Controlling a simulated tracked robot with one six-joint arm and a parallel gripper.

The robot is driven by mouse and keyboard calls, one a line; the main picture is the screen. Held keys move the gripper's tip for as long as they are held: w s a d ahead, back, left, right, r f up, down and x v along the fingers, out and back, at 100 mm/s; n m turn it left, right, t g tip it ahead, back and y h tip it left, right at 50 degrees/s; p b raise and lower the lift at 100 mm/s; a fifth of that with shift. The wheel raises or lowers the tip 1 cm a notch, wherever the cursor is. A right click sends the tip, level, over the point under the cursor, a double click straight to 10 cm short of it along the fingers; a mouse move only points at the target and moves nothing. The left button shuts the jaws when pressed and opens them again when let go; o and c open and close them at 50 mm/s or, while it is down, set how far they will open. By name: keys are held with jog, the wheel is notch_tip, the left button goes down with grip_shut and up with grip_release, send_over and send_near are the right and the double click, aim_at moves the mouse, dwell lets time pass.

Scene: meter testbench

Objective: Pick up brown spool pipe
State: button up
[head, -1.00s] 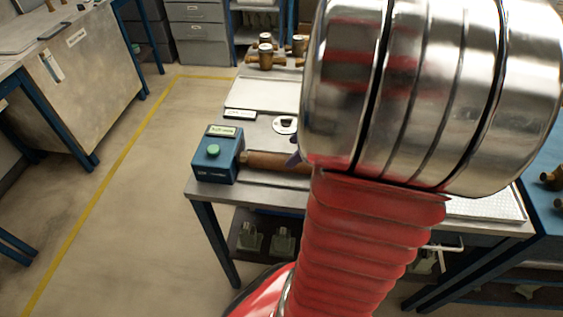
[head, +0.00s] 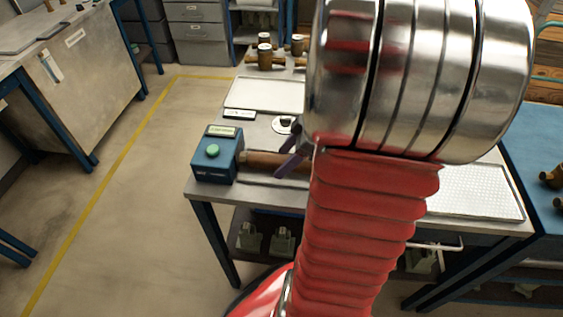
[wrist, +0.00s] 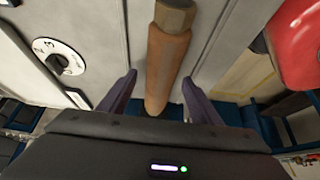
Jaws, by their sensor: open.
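The brown spool pipe (head: 262,161) lies on the grey bench beside the blue box, its right part hidden behind my arm in the head view. In the wrist view the brown spool pipe (wrist: 167,62) runs lengthwise between the two purple fingers of my gripper (wrist: 159,88), with a gap on each side. My gripper is open and empty. In the head view only part of a purple finger (head: 290,164) shows, close to the pipe. I cannot tell the exact height of the fingers over the pipe.
A blue box with a green button (head: 214,160) stands at the pipe's left end. A round dial (wrist: 58,58) lies beside the pipe. Brass meters (head: 265,56) stand at the back of the bench. A white tray (head: 262,95) lies in front of them.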

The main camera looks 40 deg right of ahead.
jog(key=shift+c, duration=0.2)
grip_shut()
dwell(0.5)
